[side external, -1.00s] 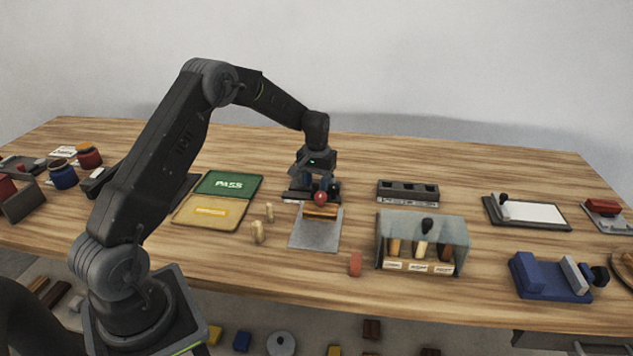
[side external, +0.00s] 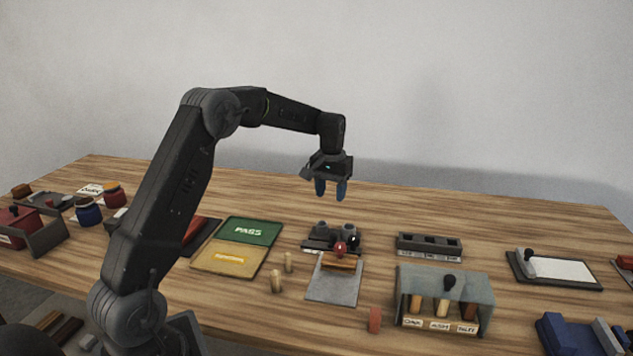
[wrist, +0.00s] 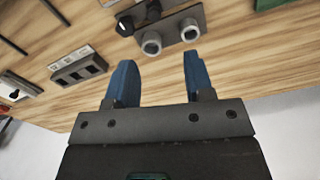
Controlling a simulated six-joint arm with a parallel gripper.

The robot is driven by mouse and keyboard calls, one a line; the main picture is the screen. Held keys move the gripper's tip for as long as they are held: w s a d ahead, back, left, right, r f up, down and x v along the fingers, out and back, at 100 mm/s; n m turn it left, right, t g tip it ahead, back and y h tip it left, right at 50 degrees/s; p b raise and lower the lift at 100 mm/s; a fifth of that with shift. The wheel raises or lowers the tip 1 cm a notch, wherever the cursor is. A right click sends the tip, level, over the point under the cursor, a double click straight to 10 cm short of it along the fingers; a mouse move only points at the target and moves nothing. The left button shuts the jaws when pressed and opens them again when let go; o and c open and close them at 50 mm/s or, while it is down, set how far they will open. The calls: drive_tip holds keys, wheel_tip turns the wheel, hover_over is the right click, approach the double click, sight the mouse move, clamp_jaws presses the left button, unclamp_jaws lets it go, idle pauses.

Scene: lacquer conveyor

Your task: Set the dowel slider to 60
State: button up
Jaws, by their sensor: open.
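My gripper (side external: 331,192) is open and empty, pointing down in the air above a dark grey fixture (side external: 334,237) with short upright posts. In the wrist view my gripper (wrist: 160,80) has its two blue fingers apart with nothing between them. There the fixture (wrist: 166,27) lies beyond the fingertips, showing two round hollow-topped posts and a black knob. I cannot make out a dowel slider for certain, nor any scale or the number 60. A red ball (side external: 340,248) tops a wooden piece (side external: 340,263) in front of the fixture.
A grey plate (side external: 333,288) lies under the wooden piece. A dark slotted block (side external: 428,246) and a clear-covered labelled rack (side external: 444,297) stand to the right. Two small pegs (side external: 277,281) and a green PASS board (side external: 247,230) are to the left. The table behind the fixture is clear.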

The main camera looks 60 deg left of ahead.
drive_tip(key=s+d+r+m+t, duration=0.2)
drive_tip(key=s+d+r+m, duration=0.1)
drive_tip(key=s+d+r, duration=0.9)
drive_tip(key=n+g, duration=0.2)
drive_tip(key=n, duration=0.1)
hover_over(334, 235)
drive_tip(key=s+a, duration=0.2)
wheel_tip(334, 235, down, 11)
drive_tip(key=f, duration=1.2)
drive_tip(key=shift+w+d+f, duration=0.2)
drive_tip(key=shift+w+f, duration=0.05)
drive_tip(key=shift+w, duration=0.05)
drive_tip(key=shift+w+d+f, duration=0.7)
drive_tip(key=shift+d, duration=0.1)
drive_tip(key=shift+f, duration=0.1)
drive_tip(key=shift+s+a, duration=0.7)
drive_tip(key=shift+a, duration=0.05)
wheel_tip(334, 235, up, 15)
drive_tip(key=s+d+r+m+t, duration=0.2)
drive_tip(key=s+d+r, duration=0.7)
drive_tip(key=s+d, duration=0.2)
drive_tip(key=d, duration=0.2)
drive_tip(key=shift+s+d+r+m+y, duration=0.15)
drive_tip(key=shift+s+d+m+y, duration=0.2)
drive_tip(key=shift+s+m+y, duration=0.05)
